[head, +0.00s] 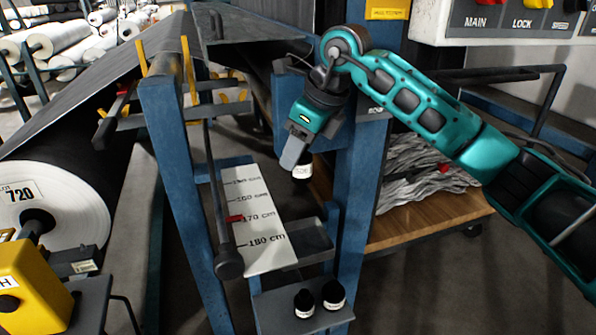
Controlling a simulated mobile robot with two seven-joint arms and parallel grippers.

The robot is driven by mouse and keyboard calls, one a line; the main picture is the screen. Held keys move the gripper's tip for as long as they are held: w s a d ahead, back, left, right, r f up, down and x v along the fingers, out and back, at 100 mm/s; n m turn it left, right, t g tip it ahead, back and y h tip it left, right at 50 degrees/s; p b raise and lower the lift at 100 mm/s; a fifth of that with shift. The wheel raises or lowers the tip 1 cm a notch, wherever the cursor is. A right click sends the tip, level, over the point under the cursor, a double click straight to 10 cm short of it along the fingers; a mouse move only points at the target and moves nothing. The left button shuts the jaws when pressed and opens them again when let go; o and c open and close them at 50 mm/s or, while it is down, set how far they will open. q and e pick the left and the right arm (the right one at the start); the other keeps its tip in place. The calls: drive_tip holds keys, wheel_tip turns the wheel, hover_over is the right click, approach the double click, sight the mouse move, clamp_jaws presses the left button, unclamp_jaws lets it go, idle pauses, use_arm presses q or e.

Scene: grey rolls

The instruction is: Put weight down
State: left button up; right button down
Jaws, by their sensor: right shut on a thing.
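My right gripper (297,152) comes in from the upper right on its teal arm. It is shut on a small weight (302,170) with a white label and a dark lower end. The held weight is in front of the blue frame, above the white scale board. Two similar black weights with white labels, one on the left (303,303) and one on the right (333,295), stand side by side on a low grey shelf (275,318). My left gripper is not in view.
A white scale board (262,225) marked in cm, with a red pointer (235,218), lies beside a dark rod. A grey tray (312,238) is right of it. Blue posts (175,170) flank this area. A large roll (60,205) stands left; a wooden cart (425,222) stands right.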

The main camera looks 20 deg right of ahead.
drive_tip(key=shift+r, duration=0.85)
drive_tip(key=shift+s+f+n+g, duration=0.3)
drive_tip(key=shift+s+n, duration=0.1)
drive_tip(key=shift+n, duration=0.6)
drive_tip(key=s+d+f+n+g+h, duration=0.2)
drive_tip(key=s+f+n+g, duration=0.3)
drive_tip(key=n, duration=0.7)
drive_tip(key=s+d+f+n+g+h, duration=0.2)
drive_tip(key=s+f+n, duration=0.35)
drive_tip(key=n, duration=0.75)
use_arm(q)
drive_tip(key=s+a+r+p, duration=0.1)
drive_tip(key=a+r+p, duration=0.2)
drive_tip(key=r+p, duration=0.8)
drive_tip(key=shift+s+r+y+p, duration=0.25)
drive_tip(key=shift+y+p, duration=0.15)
drive_tip(key=shift+p, duration=1.8)
use_arm(e)
wheel_tip(320, 180, up, 14)
drive_tip(key=s, duration=0.2)
drive_tip(key=shift+a+y, duration=0.2)
drive_tip(key=shift+y, duration=0.1)
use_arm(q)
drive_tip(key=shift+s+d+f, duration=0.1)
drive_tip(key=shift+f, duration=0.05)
